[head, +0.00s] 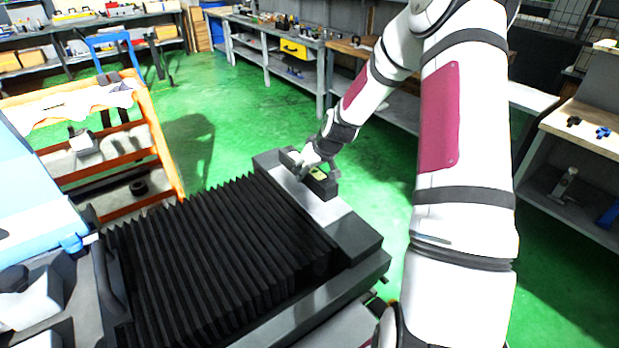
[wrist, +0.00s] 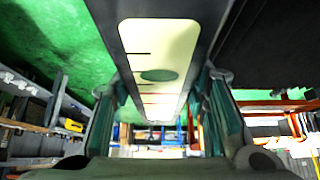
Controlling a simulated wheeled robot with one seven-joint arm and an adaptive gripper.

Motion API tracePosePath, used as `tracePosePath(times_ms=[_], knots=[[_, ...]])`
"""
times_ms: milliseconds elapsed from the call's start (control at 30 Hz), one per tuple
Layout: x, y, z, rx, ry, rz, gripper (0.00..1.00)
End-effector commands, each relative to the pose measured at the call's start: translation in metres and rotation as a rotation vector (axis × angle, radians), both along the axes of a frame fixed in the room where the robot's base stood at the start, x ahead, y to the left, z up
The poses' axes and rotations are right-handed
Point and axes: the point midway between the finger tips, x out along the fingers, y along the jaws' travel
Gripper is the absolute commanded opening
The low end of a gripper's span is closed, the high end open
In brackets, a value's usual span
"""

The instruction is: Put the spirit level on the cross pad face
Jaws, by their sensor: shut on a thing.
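The spirit level (head: 319,174) is a dark block with a yellow-green window, over the far end of the machine in the head view. In the wrist view the spirit level (wrist: 158,38) shows close up as a long dark body with a pale top, black marks and a green oval. My gripper (head: 312,168) is shut on it; in the wrist view my gripper (wrist: 162,105) has one finger on each side. A pale flat face (head: 330,211), probably the cross pad face, lies below the level. I cannot tell whether the level touches it.
Black ribbed bellows (head: 215,250) cover the machine left of the pale face. An orange-framed rack (head: 150,130) stands at the left. Workbenches (head: 285,50) line the back and right. Green floor is open behind the machine.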

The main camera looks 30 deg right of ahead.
Motion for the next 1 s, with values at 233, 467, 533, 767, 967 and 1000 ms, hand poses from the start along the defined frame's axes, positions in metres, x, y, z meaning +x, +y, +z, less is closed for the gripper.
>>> tracePosePath(times_ms=[233, 467, 533, 767, 967, 1000], knots=[[-0.001, 0.002, -0.012, 0.001, -0.002, -0.001, 0.00], [-0.001, 0.001, -0.034, -0.002, -0.003, -0.001, 0.00], [0.000, 0.001, -0.034, -0.002, -0.004, -0.002, 0.00], [0.000, 0.001, -0.035, -0.002, -0.004, -0.001, 0.00], [-0.002, 0.001, -0.037, 0.001, 0.000, -0.001, 0.61], [-0.002, 0.001, -0.037, 0.001, 0.000, -0.001, 0.61]])
